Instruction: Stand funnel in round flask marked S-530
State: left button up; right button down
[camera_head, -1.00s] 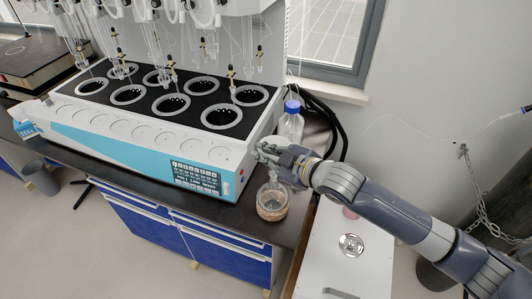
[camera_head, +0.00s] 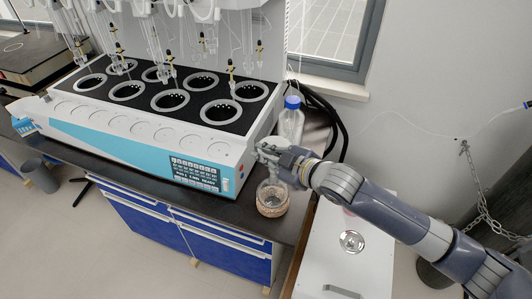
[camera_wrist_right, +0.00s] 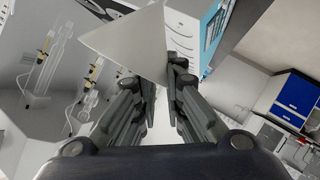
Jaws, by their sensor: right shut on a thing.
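A round glass flask (camera_head: 272,197) sits in a tan ring on the dark bench top, at its right end. Its marking is too small to read. My right gripper (camera_head: 268,153) is above the flask, close to its neck. In the right wrist view, its fingers (camera_wrist_right: 152,78) are shut on a pale cone-shaped funnel (camera_wrist_right: 135,42). The funnel is hard to make out in the head view, hidden by or blending with the fingers. I cannot tell whether its stem is inside the flask neck. My left gripper is not in view.
A large white and blue distiller (camera_head: 130,140) with several round wells stands left of the flask. A blue-capped bottle (camera_head: 291,122) stands behind my right gripper. A white cabinet top (camera_head: 345,265) lies to the right of the bench (camera_head: 205,205).

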jog(key=shift+f+b, duration=0.85)
jog(key=shift+f, duration=0.8)
jog(key=c, duration=1.6)
grip_release()
jog(key=v, duration=1.2)
